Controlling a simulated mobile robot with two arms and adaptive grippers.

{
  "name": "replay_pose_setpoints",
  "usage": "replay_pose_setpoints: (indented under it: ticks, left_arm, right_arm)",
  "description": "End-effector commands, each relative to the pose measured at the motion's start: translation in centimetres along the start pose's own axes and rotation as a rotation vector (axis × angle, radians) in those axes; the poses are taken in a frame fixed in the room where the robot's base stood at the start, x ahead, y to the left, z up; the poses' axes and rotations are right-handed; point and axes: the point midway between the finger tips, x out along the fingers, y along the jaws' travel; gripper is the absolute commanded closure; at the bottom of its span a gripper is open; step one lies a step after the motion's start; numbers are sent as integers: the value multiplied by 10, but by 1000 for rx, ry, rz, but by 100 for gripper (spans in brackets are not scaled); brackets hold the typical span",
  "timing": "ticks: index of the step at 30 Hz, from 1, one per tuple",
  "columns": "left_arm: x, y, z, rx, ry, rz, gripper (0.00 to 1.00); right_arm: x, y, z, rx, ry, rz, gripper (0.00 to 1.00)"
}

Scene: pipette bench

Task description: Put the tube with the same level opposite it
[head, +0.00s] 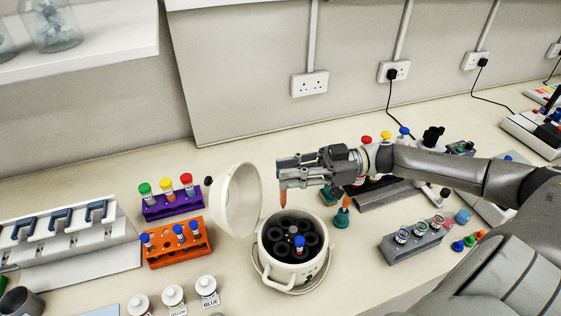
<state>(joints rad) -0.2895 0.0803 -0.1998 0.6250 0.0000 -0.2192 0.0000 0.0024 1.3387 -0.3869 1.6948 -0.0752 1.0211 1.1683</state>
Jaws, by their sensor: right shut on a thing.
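The white centrifuge (264,262) stands open at the centre front, its lid (238,202) tilted up at the left. Its dark rotor (285,226) has several round holes. One blue-capped tube (300,247) stands in a front-right hole. My right gripper (281,173) is shut on a tube (283,199) above the back of the rotor. Only this tube's orange-brown lower end shows, pointing down and clear of the rotor; the fingers hide the rest. An orange rack (178,255) at the left holds 3 blue-capped tubes; their levels are too small to tell. My left gripper is not in view.
A purple rack (172,208) with green-, yellow- and red-capped tubes stands behind the orange one. White bottles (173,296) stand at the front left. A teal-based stand (341,219) is close right of the centrifuge, and a grey block with jars (418,240) is farther right.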

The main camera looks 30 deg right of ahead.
Motion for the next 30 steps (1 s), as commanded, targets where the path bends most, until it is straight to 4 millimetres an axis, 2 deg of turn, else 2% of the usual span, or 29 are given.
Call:
replay_pose_setpoints:
  ticks: [5, 14, 17, 24, 30]
  left_arm:
    - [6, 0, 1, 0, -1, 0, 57]
    - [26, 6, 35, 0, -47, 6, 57]
    - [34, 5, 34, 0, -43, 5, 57]
    - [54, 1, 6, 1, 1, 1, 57]
    - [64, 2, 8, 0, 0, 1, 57]
  right_arm:
    - [0, 0, 6, 1, 0, -1, 93]
    - [0, 0, 28, 0, 0, 0, 93]
    - [0, 0, 36, 0, 0, 0, 93]
    - [0, 0, 56, 1, 0, -1, 93]
    - [0, 0, 69, 0, 0, 0, 93]
